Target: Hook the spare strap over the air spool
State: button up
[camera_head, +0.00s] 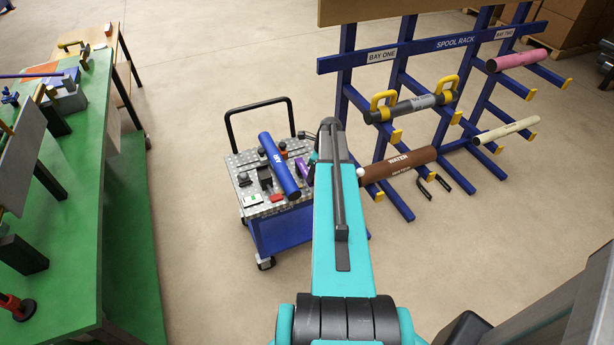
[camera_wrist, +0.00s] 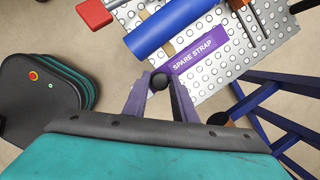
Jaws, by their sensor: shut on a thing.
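The air spool (camera_head: 279,168) is a blue pipe marked AIR, lying on a studded metal cart top. It also shows at the top of the wrist view (camera_wrist: 165,32). The spare strap (camera_wrist: 198,50) is a purple band with white lettering, beside the spool over the cart top; a small part shows in the head view (camera_head: 302,168). My gripper (camera_wrist: 160,82) is shut on a black round knob at the strap's near end. Whether the strap touches the cart or spool cannot be told. In the head view my arm hides the gripper.
The cart (camera_head: 282,230) also carries a red block (camera_wrist: 94,12) and small fittings. A blue spool rack (camera_head: 432,45) with brown, grey, pink and cream spools stands at right. A green bench (camera_head: 80,230) is at left. Floor between bench and cart is clear.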

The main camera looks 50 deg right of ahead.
jog(key=shift+w+a, duration=0.6)
jog(key=shift+a, duration=0.3)
jog(key=shift+w+a, duration=0.6)
jog(key=shift+a, duration=0.25)
jog(key=shift+a, duration=0.1)
jog(key=shift+c, duration=0.2)
jog(key=shift+o, duration=0.2)
jog(key=shift+w+a+p, duration=0.15)
jog(key=shift+w+a, duration=0.55)
jog(key=shift+w, duration=0.15)
jog(key=shift+w+a+p, duration=0.15)
jog(key=shift+w+a, duration=0.5)
jog(key=shift+w, duration=0.2)
jog(key=shift+w+a, duration=0.1)
jog(key=shift+w+a+p, duration=0.1)
jog(key=shift+w+a, duration=0.15)
jog(key=shift+w, duration=0.4)
jog(key=shift+w+a+p, duration=0.1)
jog(key=shift+w+a, duration=0.1)
jog(key=shift+w, duration=0.5)
jog(key=shift+w+a+p, duration=0.1)
jog(key=shift+w+a, duration=0.15)
jog(key=shift+w, duration=0.4)
jog(key=shift+c, duration=0.2)
